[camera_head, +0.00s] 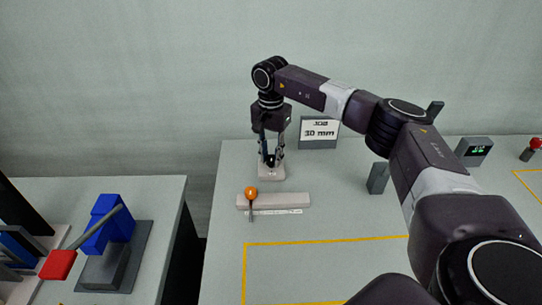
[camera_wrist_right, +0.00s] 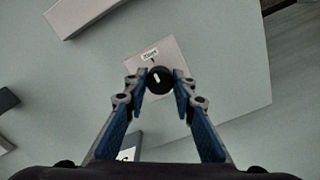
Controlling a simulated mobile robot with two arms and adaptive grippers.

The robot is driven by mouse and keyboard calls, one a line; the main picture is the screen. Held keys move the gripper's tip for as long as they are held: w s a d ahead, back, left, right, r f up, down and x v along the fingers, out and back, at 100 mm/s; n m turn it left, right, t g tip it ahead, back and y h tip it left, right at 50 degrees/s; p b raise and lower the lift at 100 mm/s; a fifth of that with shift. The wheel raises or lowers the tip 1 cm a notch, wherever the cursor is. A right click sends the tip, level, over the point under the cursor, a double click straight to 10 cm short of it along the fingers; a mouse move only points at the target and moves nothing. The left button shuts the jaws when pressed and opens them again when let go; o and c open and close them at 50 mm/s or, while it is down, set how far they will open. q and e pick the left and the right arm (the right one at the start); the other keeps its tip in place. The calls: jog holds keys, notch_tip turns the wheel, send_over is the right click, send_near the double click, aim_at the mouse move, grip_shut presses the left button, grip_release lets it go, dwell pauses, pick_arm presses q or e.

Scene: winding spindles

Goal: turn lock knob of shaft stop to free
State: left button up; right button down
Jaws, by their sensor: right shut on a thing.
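A round black knob (camera_wrist_right: 160,80) with a white mark sits on a small pale plate (camera_wrist_right: 153,56) with a label too small to read surely. The white mark runs nearly upright in the right wrist view. My right gripper (camera_wrist_right: 159,86) is shut on the knob, one blue-padded finger on each side. In the head view my right gripper (camera_head: 270,160) points straight down over the pale plate (camera_head: 271,174) at the back left of the table; the knob is mostly hidden there. My left gripper is not in view.
A pale bar (camera_head: 290,199) with an orange ball-topped lever (camera_head: 250,193) lies just in front of the plate. A "30 mm" sign (camera_head: 319,131) stands behind, and a grey block (camera_head: 378,178) to the right. A blue device (camera_head: 108,222) stands on the left table.

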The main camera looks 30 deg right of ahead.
aim_at(271, 158)
jog(key=shift+w+r, duration=0.1)
jog(key=c, duration=1.6)
grip_release()
notch_tip(271, 158, up, 12)
